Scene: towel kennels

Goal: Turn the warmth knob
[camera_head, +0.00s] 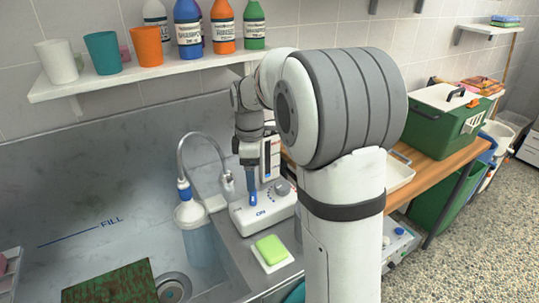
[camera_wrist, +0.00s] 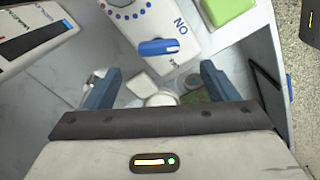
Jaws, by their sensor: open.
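The grey warmth knob (camera_head: 282,187) stands on a white control box (camera_head: 243,222) marked ON. In the wrist view the box (camera_wrist: 190,22) shows an arc of blue dots at the top edge, where the knob itself is cut off. A blue switch (camera_wrist: 158,47) lies beside the ON label, beyond my fingertips. My gripper (camera_wrist: 157,82) is open, its two blue fingers apart with nothing held between them. In the head view my gripper (camera_head: 252,186) points down over the box, left of the knob. Whether it touches the box cannot be told.
A green sponge (camera_head: 271,249) lies in front of the box. A jug with a hose (camera_head: 199,240) stands in the sink at left. A panel with a coloured scale (camera_wrist: 35,35) is close by on the left in the wrist view. A green case (camera_head: 432,130) sits at right.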

